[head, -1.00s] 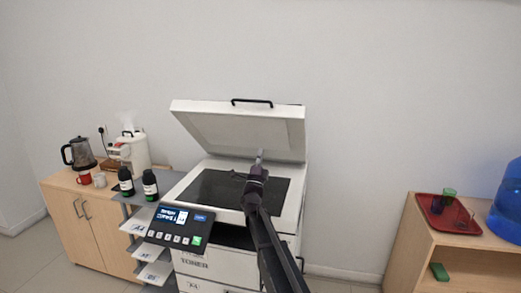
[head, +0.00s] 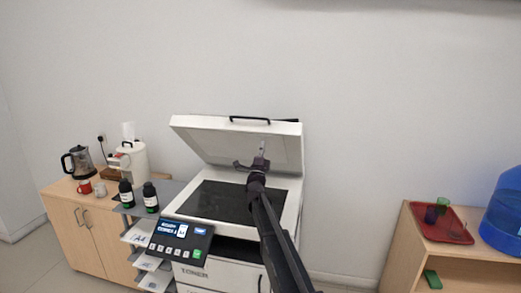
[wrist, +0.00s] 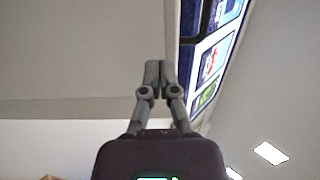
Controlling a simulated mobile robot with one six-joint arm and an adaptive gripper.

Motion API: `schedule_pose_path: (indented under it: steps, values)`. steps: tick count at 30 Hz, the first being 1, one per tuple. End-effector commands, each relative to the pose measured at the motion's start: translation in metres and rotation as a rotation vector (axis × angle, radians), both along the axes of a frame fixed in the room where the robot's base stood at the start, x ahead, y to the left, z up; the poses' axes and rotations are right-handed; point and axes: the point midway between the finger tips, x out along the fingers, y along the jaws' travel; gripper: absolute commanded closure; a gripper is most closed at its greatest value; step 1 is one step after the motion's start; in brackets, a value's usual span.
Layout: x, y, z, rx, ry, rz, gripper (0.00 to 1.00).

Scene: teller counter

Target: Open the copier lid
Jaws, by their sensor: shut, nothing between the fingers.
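The copier lid (head: 245,143) stands raised at a steep tilt above the copier, with its black handle (head: 250,119) on the upper edge. Below it the dark glass (head: 220,201) of the copier is uncovered. My gripper (head: 262,148) is in front of the lid's pale underside, pointing up. In the wrist view my gripper (wrist: 158,66) is shut and empty, and the lid's underside (wrist: 80,50) fills the upper left. I cannot tell whether the fingertips touch the lid.
Two dark bottles (head: 150,197) stand on the grey shelf left of the copier. The control panel (head: 180,236) is at the copier's front. A wooden cabinet (head: 100,225) with a coffee pot (head: 77,162) is at left. A red tray (head: 423,228) and a blue water bottle (head: 505,213) are at right.

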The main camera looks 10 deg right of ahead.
Motion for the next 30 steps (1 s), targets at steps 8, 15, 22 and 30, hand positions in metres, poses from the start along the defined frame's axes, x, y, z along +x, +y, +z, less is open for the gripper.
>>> schedule_pose_path:
  steps: [8,15,22,30]
  values:
    - [0.015,-0.006,0.017,0.0,0.0,0.0,1.0]
    - [0.018,-0.007,0.019,0.0,0.0,0.0,1.0]
    - [0.018,-0.007,0.018,0.0,0.0,0.0,1.0]
    - [0.023,-0.002,0.026,0.005,0.013,0.006,1.0]
